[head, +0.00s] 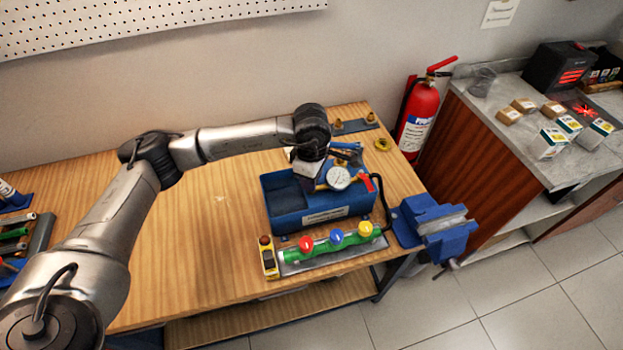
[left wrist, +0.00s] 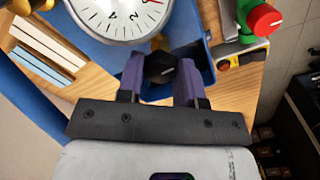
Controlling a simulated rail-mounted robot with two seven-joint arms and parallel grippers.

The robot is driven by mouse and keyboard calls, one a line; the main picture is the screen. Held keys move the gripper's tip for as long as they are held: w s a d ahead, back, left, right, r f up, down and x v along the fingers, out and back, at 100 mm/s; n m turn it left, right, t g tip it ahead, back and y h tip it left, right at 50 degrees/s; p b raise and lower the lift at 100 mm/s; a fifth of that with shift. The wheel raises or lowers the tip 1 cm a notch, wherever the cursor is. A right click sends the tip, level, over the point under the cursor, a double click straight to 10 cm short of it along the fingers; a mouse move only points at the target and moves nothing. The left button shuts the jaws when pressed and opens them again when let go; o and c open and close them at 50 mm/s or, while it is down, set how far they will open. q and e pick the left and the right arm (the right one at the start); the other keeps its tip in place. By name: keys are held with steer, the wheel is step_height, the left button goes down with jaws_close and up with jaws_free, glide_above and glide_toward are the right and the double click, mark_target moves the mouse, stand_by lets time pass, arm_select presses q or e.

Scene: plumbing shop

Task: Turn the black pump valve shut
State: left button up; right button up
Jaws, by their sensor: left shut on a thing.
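The blue test pump (head: 320,213) stands on the wooden bench with a white round gauge (head: 339,178) on its right end. The gauge also shows large in the left wrist view (left wrist: 108,16). The black pump valve (left wrist: 159,67) is a small round knob below the gauge in that view, with a pale mark on its face. My left gripper (left wrist: 162,72) is shut on this knob, one purple finger on each side. In the head view my left gripper (head: 308,168) is over the pump, and the knob is hidden there.
A green manifold (head: 325,244) with red, blue and yellow knobs lies in front of the pump. A blue vise (head: 434,229) is at the bench's right edge. The bench's left middle is clear.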

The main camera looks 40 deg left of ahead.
arm_select(q)
steer(key=shift+m, duration=0.6)
steer(key=o, duration=0.9)
steer(key=shift+r, duration=0.1)
steer(key=shift+r, duration=0.35)
step_height(320, 180, up, 13)
